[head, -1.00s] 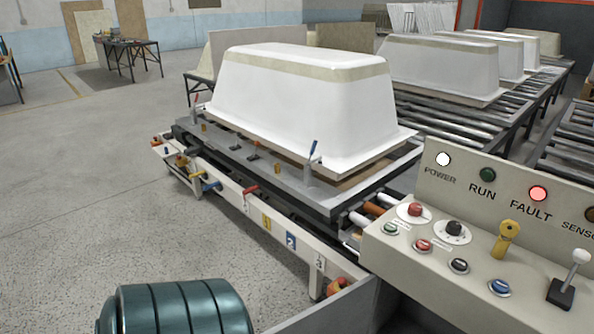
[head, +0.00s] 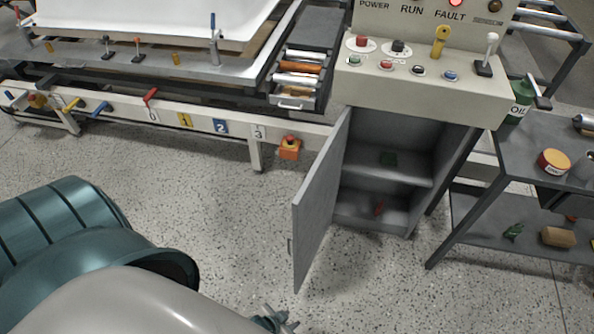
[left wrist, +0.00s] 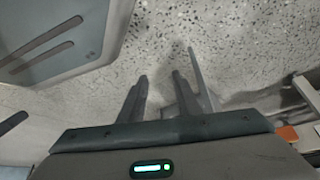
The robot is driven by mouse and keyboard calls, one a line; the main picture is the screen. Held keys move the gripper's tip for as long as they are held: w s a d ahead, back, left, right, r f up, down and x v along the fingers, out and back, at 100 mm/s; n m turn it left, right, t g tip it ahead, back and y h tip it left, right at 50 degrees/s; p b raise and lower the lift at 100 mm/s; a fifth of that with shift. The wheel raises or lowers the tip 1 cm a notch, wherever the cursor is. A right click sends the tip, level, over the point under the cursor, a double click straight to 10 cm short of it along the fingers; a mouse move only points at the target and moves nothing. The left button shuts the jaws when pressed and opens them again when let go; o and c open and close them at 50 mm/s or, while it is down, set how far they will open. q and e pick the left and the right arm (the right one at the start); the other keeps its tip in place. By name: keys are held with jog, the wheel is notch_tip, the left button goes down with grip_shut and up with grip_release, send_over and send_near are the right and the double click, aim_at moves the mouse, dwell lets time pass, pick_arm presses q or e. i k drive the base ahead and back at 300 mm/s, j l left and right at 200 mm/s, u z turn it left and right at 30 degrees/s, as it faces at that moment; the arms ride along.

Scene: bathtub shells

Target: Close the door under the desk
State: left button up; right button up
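The grey cabinet door (head: 320,205) under the control desk (head: 430,85) stands wide open in the head view. It hangs from the left side of the cabinet (head: 392,165) and swings out toward me. A small handle (head: 289,246) shows near its free edge. My left gripper (head: 280,320) is at the bottom edge of the head view, below the door and apart from it. In the left wrist view its fingers (left wrist: 160,92) are spread over the speckled floor with nothing between them. My right gripper is not in view.
A work table (head: 545,150) stands at the right. A conveyor frame (head: 200,120) runs along the left. The floor before the door is clear.

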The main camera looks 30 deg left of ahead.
aim_at(313, 205)
jog(key=k+j+z, duration=0.1)
jog(key=j, duration=0.35)
jog(key=k+j, duration=0.1)
jog(key=j, duration=0.35)
jog(key=i+j, duration=0.15)
jog(key=j, duration=0.2)
jog(key=i+j+z, duration=0.15)
jog(key=j, duration=0.2)
jog(key=i+j, duration=0.2)
jog(key=j, duration=0.2)
jog(key=z, duration=0.05)
